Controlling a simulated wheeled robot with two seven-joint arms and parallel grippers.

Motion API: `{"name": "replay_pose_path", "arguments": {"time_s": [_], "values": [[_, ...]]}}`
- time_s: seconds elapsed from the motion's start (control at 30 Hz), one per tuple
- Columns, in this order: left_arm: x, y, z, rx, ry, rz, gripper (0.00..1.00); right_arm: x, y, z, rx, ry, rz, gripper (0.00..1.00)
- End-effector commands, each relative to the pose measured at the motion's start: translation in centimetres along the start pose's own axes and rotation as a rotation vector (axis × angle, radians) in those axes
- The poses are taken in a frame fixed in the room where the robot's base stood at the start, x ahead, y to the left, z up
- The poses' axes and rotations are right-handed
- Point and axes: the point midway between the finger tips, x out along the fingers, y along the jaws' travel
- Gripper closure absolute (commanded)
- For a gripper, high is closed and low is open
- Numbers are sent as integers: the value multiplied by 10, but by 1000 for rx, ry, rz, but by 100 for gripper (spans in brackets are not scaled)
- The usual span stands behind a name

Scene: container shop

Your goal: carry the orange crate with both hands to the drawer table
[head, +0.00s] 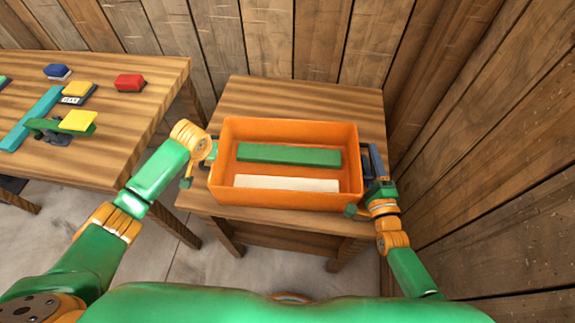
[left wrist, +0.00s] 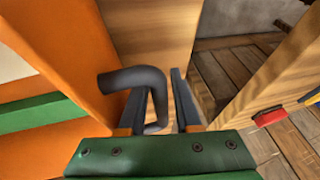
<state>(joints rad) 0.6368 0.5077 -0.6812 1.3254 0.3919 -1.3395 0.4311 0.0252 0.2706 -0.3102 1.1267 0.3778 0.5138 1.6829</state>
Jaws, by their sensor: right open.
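The orange crate (head: 285,196) appears to rest upright on a small wooden table (head: 262,96) in the corner. A green bar (head: 288,155) and a white bar (head: 286,184) lie inside it. My left gripper (head: 209,152) is at the crate's left side. In the left wrist view its two fingers (left wrist: 157,85) stand apart, with the crate's dark curved handle (left wrist: 130,80) between them and a gap beside it. My right gripper (head: 373,163) is open at the crate's right handle, which my fingers partly hide.
A longer wooden table (head: 128,105) at the left holds a red block (head: 130,83), a blue block (head: 58,72), yellow pieces and a teal bar (head: 36,118). A floor gap separates the tables. Plank walls (head: 480,120) close off the back and right.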

Motion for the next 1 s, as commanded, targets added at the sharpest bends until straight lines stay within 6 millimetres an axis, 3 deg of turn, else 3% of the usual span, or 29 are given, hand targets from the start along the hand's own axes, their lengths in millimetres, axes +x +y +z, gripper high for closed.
{"name": "replay_pose_path", "arguments": {"time_s": [0.1,0.2,0.23,0.3,1.0], "values": [[0,0,0,0,0,0,68,0,0,0,0,0,0,48],[0,0,0,0,0,0,95,0,0,0,0,0,0,74],[0,0,0,0,0,0,100,0,0,0,0,0,0,83],[0,0,0,0,0,0,100,0,0,0,0,0,0,100],[0,0,0,-1,0,0,100,0,0,0,1,1,-1,100]]}}
